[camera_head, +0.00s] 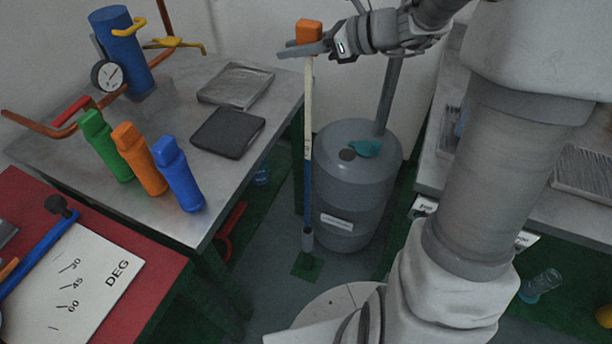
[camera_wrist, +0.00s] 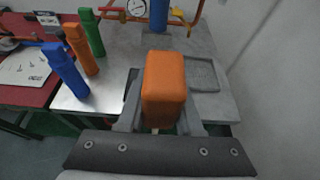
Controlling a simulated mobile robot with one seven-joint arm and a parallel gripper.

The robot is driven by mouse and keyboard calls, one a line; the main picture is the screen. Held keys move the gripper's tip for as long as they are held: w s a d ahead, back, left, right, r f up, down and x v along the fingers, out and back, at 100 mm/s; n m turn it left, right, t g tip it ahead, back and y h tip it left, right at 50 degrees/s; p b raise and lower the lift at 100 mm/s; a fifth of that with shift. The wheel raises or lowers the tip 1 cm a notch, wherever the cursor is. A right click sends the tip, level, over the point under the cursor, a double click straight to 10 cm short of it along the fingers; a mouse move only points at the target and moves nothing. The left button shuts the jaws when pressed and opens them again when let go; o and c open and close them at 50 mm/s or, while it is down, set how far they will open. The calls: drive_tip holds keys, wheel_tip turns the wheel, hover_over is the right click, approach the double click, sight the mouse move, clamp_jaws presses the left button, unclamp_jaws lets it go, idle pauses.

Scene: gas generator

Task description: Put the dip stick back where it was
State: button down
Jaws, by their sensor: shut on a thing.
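The dip stick (camera_head: 308,135) has an orange handle (camera_head: 309,31) and a long pale shaft that turns blue toward a grey lower end (camera_head: 307,239). It hangs nearly upright. A grey tank (camera_head: 356,180) stands on the floor to the right of the shaft, with a dark round spot (camera_head: 347,154) and a teal piece (camera_head: 366,149) on top. The stick's lower end is outside the tank, left of it in the picture.
A metal table (camera_head: 180,215) on the left bears green (camera_head: 103,143), orange (camera_head: 137,157) and blue (camera_head: 178,173) bottles, two flat filters (camera_head: 228,132) and a blue cylinder with a gauge (camera_head: 107,76). A red table (camera_head: 150,262) is at lower left. A bench (camera_head: 560,215) stands on the right.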

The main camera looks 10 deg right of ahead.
wheel_tip(320, 180, down, 18)
drive_tip(key=b, duration=0.5)
drive_tip(key=shift+r, duration=0.2)
drive_tip(key=shift+f, duration=0.1)
drive_tip(key=shift+f, duration=0.15)
drive_tip(key=c, duration=0.6)
unclamp_jaws()
drive_tip(key=shift+r, duration=0.2)
drive_tip(key=p+v, duration=0.2)
drive_tip(key=v, duration=1)
drive_tip(key=shift+s, duration=0.1)
